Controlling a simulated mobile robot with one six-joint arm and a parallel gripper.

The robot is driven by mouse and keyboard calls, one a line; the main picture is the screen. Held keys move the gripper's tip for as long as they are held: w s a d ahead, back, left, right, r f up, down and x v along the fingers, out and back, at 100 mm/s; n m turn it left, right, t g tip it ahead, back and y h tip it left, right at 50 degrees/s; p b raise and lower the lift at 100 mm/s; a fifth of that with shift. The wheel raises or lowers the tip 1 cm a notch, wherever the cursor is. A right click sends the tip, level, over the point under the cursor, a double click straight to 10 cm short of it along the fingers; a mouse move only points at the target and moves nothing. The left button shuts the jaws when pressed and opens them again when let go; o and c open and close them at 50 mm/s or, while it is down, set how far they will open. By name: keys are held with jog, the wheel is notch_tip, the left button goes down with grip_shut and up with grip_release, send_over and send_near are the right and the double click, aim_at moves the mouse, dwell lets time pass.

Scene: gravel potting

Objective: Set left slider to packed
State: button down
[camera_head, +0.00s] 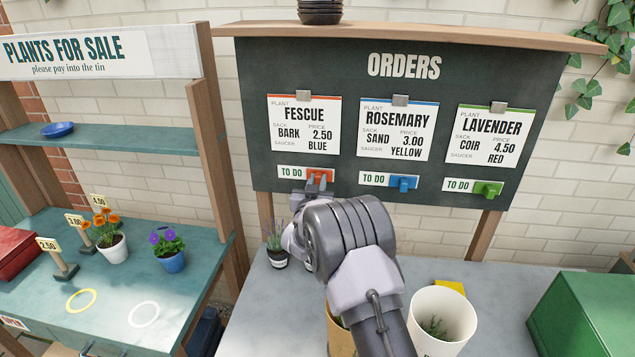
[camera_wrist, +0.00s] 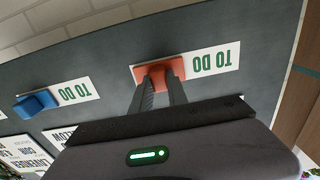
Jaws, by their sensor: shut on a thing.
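The left slider (camera_head: 321,175) is an orange-red block below the Fescue order card (camera_head: 304,124) on the dark orders board (camera_head: 420,88). The "TO DO" label (camera_head: 291,172) shows to its left. In the wrist view the same orange slider (camera_wrist: 159,72) appears at the top, with "TO DO" upside down beside it. My gripper (camera_wrist: 161,78) is shut on the slider, its two fingertips against the block. In the head view my gripper (camera_head: 317,182) reaches up to the slider from below, and my arm hides part of the bench.
A blue slider (camera_head: 403,183) and a green slider (camera_head: 488,189) sit to the right, both showing "TO DO". Below the board are a lavender pot (camera_head: 278,258), a white pot (camera_head: 441,315) and a green box (camera_head: 590,315). A plant stall (camera_head: 115,290) stands left.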

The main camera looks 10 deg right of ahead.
jog(key=w+a, duration=0.1)
jog(key=a, duration=0.1)
jog(key=a+b, duration=0.1)
jog(key=a, duration=0.2)
jog(key=w+a+b, duration=0.1)
jog(key=a, duration=0.2)
jog(key=shift+w+a, duration=0.1)
jog(key=shift+w, duration=0.25)
jog(key=shift+r, duration=0.1)
jog(key=shift+a, duration=0.1)
jog(key=c, duration=1.3)
grip_release()
jog(key=shift+a, duration=0.15)
jog(key=v, duration=1.7)
jog(key=shift+s+p, duration=0.15)
jog(key=shift+p, duration=0.2)
